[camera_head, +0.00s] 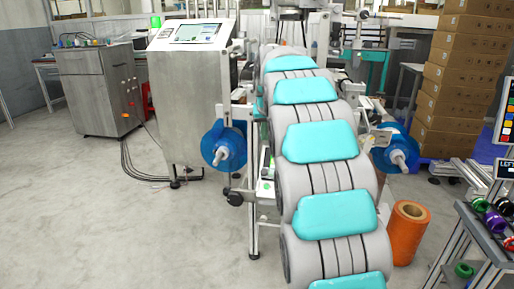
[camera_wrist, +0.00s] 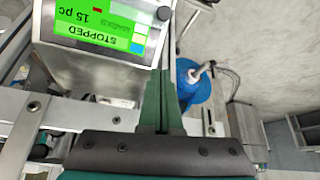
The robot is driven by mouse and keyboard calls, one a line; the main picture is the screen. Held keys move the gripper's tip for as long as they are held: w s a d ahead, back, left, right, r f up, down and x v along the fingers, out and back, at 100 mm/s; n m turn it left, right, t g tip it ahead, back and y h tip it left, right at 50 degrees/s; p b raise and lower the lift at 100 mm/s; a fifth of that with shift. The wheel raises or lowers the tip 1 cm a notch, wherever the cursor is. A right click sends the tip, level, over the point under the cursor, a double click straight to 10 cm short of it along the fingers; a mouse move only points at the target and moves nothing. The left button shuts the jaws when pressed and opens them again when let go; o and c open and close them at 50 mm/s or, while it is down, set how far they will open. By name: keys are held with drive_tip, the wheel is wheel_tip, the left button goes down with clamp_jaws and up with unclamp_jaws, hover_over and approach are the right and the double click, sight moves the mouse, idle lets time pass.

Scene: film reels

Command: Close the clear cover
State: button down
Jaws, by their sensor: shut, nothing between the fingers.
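I cannot make out the clear cover in either view; my own arm blocks much of the machine in the head view. In the wrist view my gripper (camera_wrist: 161,75) has its dark green fingers together with nothing between them. It points toward a metal display unit whose green screen (camera_wrist: 100,22) reads "STOPPED" and "15 pc", upside down. The fingertips appear just beside that unit's edge; I cannot tell if they touch it. In the head view the gripper is hidden behind my arm. A blue film reel (camera_head: 224,147) is left of my arm, another blue reel (camera_head: 397,153) right.
A steel cabinet with a control screen (camera_head: 194,33) stands left of my arm. Stacked cartons (camera_head: 462,70) are at the back right. An orange roll (camera_head: 408,232) stands on the floor beside my arm. A rack (camera_head: 468,240) with small rolls is at right. Floor at left is clear.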

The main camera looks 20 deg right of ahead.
hover_over(264, 167)
drive_tip(key=f, duration=0.8)
drive_tip(key=shift+w+f+p, duration=0.15)
drive_tip(key=shift+w+p, duration=0.1)
drive_tip(key=shift+p, duration=0.1)
drive_tip(key=shift+s+a+f, duration=0.25)
drive_tip(key=shift+s+f, duration=0.25)
drive_tip(key=shift+s, duration=0.2)
drive_tip(key=shift+s+a+f, duration=0.2)
drive_tip(key=shift+s+f, duration=0.45)
drive_tip(key=shift+f, duration=0.05)
drive_tip(key=shift+s+a+f+b, duration=0.3)
drive_tip(key=shift+s+a+f, duration=0.1)
drive_tip(key=shift+s+f, duration=0.25)
drive_tip(key=shift+s+a+f+b, duration=0.35)
drive_tip(key=shift+s+f, duration=0.15)
drive_tip(key=shift+f, duration=0.2)
drive_tip(key=shift+s+a+f+b, duration=0.25)
drive_tip(key=shift+s+a+f, duration=0.15)
drive_tip(key=shift+s+f, duration=0.25)
drive_tip(key=shift+w+f, duration=0.1)
